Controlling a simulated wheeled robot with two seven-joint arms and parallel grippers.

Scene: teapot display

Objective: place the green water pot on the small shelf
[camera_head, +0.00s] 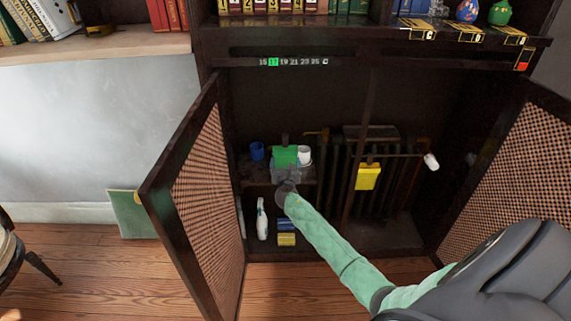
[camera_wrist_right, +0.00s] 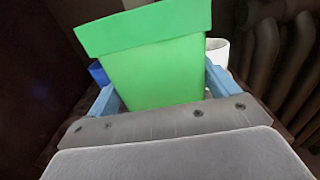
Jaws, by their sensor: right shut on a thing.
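The green water pot (camera_head: 284,156) is at the small shelf (camera_head: 251,172) inside the open cabinet. It fills the middle of the right wrist view (camera_wrist_right: 150,65), between the two blue fingers. My right gripper (camera_head: 286,172) is shut on the pot, reaching into the cabinet from the front. The pot looks upright in the head view. The gripper hides its lower part, so I cannot tell whether its base touches the shelf. My left gripper is not in view.
A blue cup (camera_head: 257,151) stands left of the pot and a white cup (camera_head: 304,154) close on its right. A radiator (camera_head: 335,185) with a yellow box (camera_head: 368,176) is further right. Open cabinet doors (camera_head: 205,190) flank the opening. A spray bottle (camera_head: 262,220) and sponges (camera_head: 287,239) sit below.

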